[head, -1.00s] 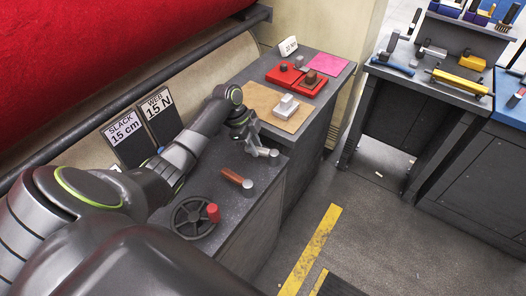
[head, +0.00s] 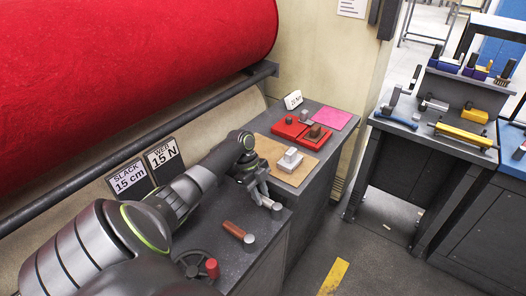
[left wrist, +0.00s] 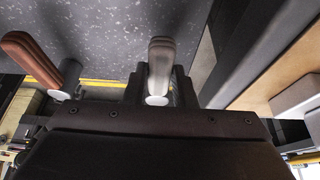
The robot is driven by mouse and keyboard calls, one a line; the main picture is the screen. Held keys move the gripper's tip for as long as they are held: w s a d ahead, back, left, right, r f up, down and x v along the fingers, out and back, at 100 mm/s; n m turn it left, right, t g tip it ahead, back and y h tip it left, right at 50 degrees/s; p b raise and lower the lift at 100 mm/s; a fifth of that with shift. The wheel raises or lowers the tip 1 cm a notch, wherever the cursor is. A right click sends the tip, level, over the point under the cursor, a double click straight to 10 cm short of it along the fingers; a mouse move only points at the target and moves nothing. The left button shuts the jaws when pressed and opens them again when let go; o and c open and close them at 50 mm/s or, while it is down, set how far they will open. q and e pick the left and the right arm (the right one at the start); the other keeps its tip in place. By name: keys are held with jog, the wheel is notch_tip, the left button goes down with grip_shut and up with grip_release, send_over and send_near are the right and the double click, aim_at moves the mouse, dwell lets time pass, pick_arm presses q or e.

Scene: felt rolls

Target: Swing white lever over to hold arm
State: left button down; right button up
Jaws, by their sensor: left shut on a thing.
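The white lever (left wrist: 161,55) stands between the two dark fingers of my left gripper (left wrist: 161,88) in the left wrist view. The gripper is shut on it. In the head view my left gripper (head: 263,196) is over the dark bench top, and only the lever's pale round end (head: 277,206) shows clearly beyond the fingers. A brown lever (head: 233,230) with a pale round end lies nearer; it also shows at left in the left wrist view (left wrist: 32,58). I cannot tell which part is the hold arm. My right gripper is not in view.
A handwheel with a red knob (head: 212,267) is at the near end of the bench. A tan board (head: 272,150) with a light block (head: 290,160) and a red tray (head: 290,131) lie beyond. Signs (head: 163,153) stand behind the arm. A red felt roll (head: 120,70) hangs above.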

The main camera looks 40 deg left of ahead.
pick_arm(q)
jog(key=shift+w+r, duration=0.1)
jog(key=c, duration=1.2)
grip_release()
jog(key=b+v, duration=0.3)
jog(key=v, duration=1.4)
jog(key=shift+r, duration=0.2)
jog(key=shift+f, duration=0.1)
